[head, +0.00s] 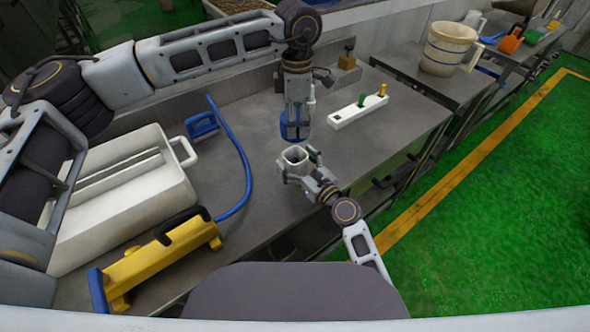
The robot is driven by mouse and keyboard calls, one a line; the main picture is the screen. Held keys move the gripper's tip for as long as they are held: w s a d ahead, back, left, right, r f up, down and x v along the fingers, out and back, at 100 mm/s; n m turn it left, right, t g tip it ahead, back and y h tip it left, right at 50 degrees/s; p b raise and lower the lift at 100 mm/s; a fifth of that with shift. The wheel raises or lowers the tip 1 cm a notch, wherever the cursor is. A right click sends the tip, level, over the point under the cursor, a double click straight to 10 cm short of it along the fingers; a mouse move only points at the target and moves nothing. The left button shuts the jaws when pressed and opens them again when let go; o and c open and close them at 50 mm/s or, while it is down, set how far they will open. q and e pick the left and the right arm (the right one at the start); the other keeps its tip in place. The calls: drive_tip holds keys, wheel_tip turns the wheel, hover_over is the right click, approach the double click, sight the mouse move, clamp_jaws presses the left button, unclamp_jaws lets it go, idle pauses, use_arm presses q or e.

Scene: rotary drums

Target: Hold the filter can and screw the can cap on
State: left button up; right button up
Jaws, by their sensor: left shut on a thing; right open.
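My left gripper (296,113) comes down from above and is shut on a blue piece, which looks like the can cap (294,128). The cap is held above the filter can (295,155), with a small gap between them in the head view. The can is pale, with its open top facing up and a dark inside. My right gripper (297,172) is open at the can's lower side, its fingers beside the can. The can's lower part is hidden by this gripper, so I cannot tell whether the fingers touch it.
A white block (345,114) with green and yellow pegs lies on the grey table (260,190), to the right. At the left are a white tray (120,215), a yellow tool (160,262), and a blue hose (247,165). A beige bucket (446,50) stands farther right.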

drive_tip(key=c, duration=1.5)
use_arm(q)
drive_tip(key=shift+f, duration=2.5)
use_arm(e)
drive_tip(key=shift+c, duration=0.2)
use_arm(q)
drive_tip(key=shift+f, duration=0.2)
drive_tip(key=shift+f, duration=0.7)
drive_tip(key=shift+f, duration=0.55)
use_arm(e)
clamp_jaws()
